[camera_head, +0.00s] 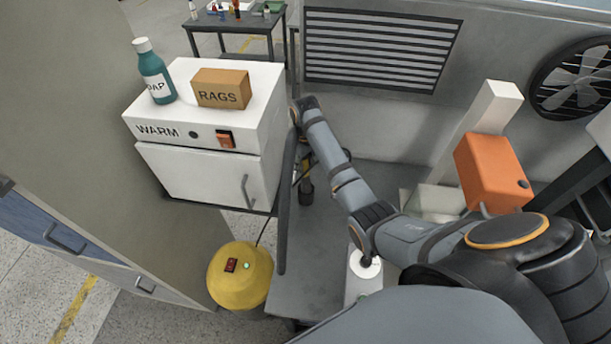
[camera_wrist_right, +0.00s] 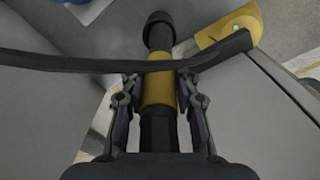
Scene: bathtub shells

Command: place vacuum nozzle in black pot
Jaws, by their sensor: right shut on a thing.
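My right gripper (camera_head: 304,168) is shut on the vacuum nozzle, just right of the white warmer cabinet. In the right wrist view my right gripper (camera_wrist_right: 158,90) has its fingers on either side of the nozzle's yellow band (camera_wrist_right: 158,92). The nozzle's dark round end (camera_wrist_right: 159,28) points away from the gripper. The gripper is partly hidden by my arm and the cabinet's side. I cannot make out a black pot in either view. My left gripper is not in view.
A white warmer cabinet (camera_head: 162,181) carries a teal bottle (camera_head: 155,72) and a rags box (camera_head: 219,88). A yellow vacuum body (camera_head: 240,285) stands below. A dark bar (camera_head: 287,215) stands close to the nozzle; a dark bar (camera_wrist_right: 75,65) crosses the wrist view.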

